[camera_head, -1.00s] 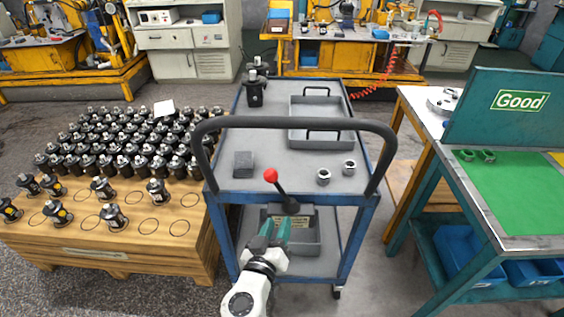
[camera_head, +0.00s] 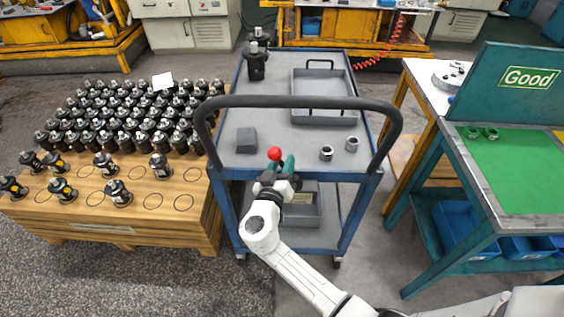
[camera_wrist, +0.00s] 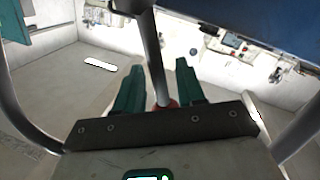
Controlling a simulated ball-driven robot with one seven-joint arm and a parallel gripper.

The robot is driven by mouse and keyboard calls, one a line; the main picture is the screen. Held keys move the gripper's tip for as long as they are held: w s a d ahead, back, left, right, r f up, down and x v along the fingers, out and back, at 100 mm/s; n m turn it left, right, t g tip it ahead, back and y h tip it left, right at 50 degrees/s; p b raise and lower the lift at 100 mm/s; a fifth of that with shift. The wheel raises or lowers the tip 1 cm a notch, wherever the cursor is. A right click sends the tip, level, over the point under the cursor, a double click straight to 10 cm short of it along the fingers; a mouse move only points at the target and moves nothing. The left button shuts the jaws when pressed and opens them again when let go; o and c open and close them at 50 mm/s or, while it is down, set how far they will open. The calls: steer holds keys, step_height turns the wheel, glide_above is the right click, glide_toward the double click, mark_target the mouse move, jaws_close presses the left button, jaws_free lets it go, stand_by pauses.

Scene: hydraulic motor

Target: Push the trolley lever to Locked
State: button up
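The trolley (camera_head: 251,185) is blue with grey shelves and stands in the middle of the head view. Its lever shows as a red ball knob (camera_head: 275,153) at the near edge, below the dark push handle (camera_head: 293,102). My gripper (camera_head: 283,165) is right at the knob, its teal fingers around the lever. In the wrist view the lever's grey shaft (camera_wrist: 152,50) runs between the two fingers (camera_wrist: 159,66), which stand apart with gaps visible beside it. The red knob (camera_wrist: 166,103) is close to my palm. My arm hides the lever's base and any lock marking.
The trolley top carries a grey tray (camera_head: 324,118), a dark block (camera_head: 246,140) and two metal rings (camera_head: 326,153). A wooden pallet (camera_head: 153,213) with many motors stands left. A green-topped bench (camera_head: 515,175) stands right. Bare floor lies in front.

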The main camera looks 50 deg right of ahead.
steer(key=shift+c, duration=0.4)
jaws_close()
